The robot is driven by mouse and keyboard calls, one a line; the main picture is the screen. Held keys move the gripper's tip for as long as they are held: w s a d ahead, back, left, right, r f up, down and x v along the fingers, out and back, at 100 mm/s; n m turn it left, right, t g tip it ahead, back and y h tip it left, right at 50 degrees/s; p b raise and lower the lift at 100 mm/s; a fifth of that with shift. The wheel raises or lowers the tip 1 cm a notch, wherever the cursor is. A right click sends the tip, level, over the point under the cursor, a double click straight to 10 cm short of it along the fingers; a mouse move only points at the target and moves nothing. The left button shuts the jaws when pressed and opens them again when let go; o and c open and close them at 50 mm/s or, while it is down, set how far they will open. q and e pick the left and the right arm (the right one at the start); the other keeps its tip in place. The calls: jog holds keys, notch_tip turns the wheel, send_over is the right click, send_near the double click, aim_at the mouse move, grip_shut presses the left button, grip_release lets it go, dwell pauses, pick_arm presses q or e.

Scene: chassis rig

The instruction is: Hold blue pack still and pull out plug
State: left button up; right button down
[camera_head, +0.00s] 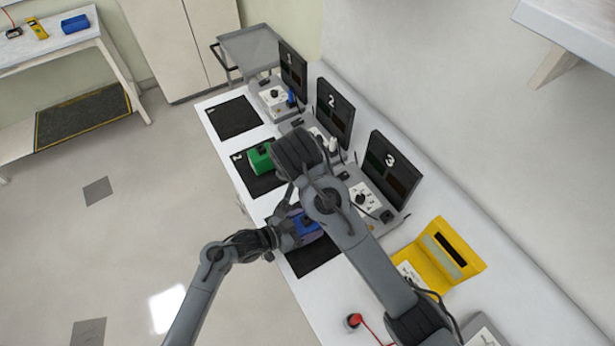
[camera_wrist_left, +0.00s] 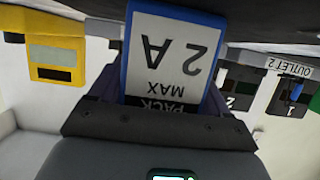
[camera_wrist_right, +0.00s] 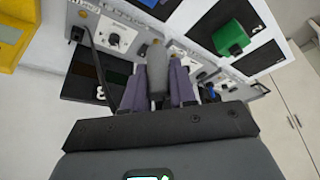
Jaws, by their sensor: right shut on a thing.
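The blue pack (camera_head: 308,228) is at the black mat nearest station 3, partly hidden by my arms. In the left wrist view its label (camera_wrist_left: 172,50) reads PACK MAX 2 A. My left gripper (camera_head: 296,228) has its purple fingers at both sides of the pack; whether they press on it cannot be made out. My right gripper (camera_wrist_right: 158,85) is shut on a grey cylindrical plug (camera_wrist_right: 157,68) with a gold-coloured tip. The plug is held above the bench, with its tip free in view. In the head view my right arm hides this plug.
Panels numbered 1 (camera_head: 292,68), 2 (camera_head: 335,112) and 3 (camera_head: 389,172) stand along the bench's back. A green pack (camera_head: 261,160) is on the middle mat. A yellow case (camera_head: 440,258) lies to the right. The far-left mat (camera_head: 233,118) is bare.

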pick_arm(q)
jog(key=o, duration=0.4)
jog(key=shift+c, duration=0.2)
